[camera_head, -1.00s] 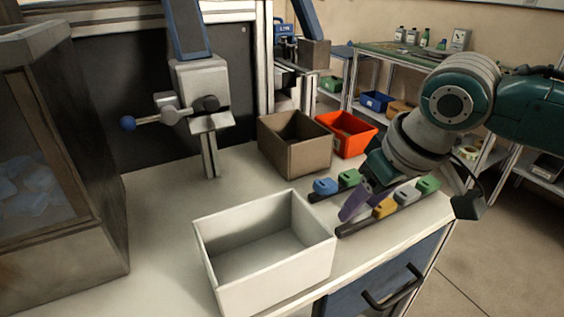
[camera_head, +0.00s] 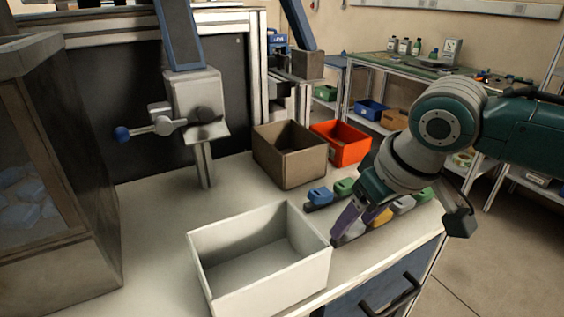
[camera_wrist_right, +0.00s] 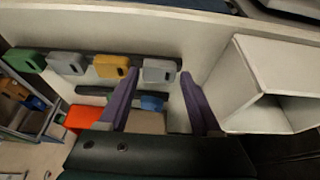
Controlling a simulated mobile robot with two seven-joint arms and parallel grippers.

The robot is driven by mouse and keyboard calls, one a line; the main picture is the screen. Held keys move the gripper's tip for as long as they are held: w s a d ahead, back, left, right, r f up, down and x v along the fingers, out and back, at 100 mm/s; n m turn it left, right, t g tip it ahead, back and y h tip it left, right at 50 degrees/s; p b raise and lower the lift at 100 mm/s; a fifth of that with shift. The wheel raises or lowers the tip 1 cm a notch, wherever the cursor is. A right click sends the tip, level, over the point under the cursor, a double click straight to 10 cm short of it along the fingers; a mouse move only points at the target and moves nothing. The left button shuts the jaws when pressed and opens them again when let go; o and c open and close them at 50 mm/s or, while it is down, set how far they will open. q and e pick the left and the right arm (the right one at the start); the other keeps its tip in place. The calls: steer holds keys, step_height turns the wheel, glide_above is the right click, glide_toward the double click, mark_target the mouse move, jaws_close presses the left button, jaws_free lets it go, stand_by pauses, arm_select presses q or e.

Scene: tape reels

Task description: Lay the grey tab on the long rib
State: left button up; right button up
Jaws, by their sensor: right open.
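The grey tab (camera_wrist_right: 160,70) sits at one end of the dark long rib (camera_wrist_right: 90,56) in the right wrist view. A yellow tab (camera_wrist_right: 111,66), another greyish tab (camera_wrist_right: 67,63) and a green tab (camera_wrist_right: 30,62) stand along the same rib. My right gripper (camera_wrist_right: 159,75) is open, its purple fingers on either side of the grey tab with small gaps. In the head view, my right gripper (camera_head: 347,222) is low over the rib's near end and partly hides the grey tab. My left gripper is not in view.
An empty white bin (camera_head: 205,270) stands close left of the rib. A shorter rib behind bears a blue tab (camera_head: 320,196) and a green tab (camera_head: 344,187). A brown bin (camera_head: 290,165) and an orange bin (camera_head: 345,150) stand further back. Bench centre-left is clear.

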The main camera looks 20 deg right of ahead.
steer(key=p+v, duration=0.2)
steer(key=v, duration=0.9)
steer(key=s+a+f+n+y, duration=0.1)
steer(key=s+a+f+n, duration=0.1)
steer(key=s+a+f, duration=0.4)
steer(key=s+a+m+g+h, duration=0.1)
steer(key=s+a, duration=0.1)
steer(key=s, duration=0.8)
steer(key=shift+s+r, duration=0.25)
steer(key=shift+s, duration=0.05)
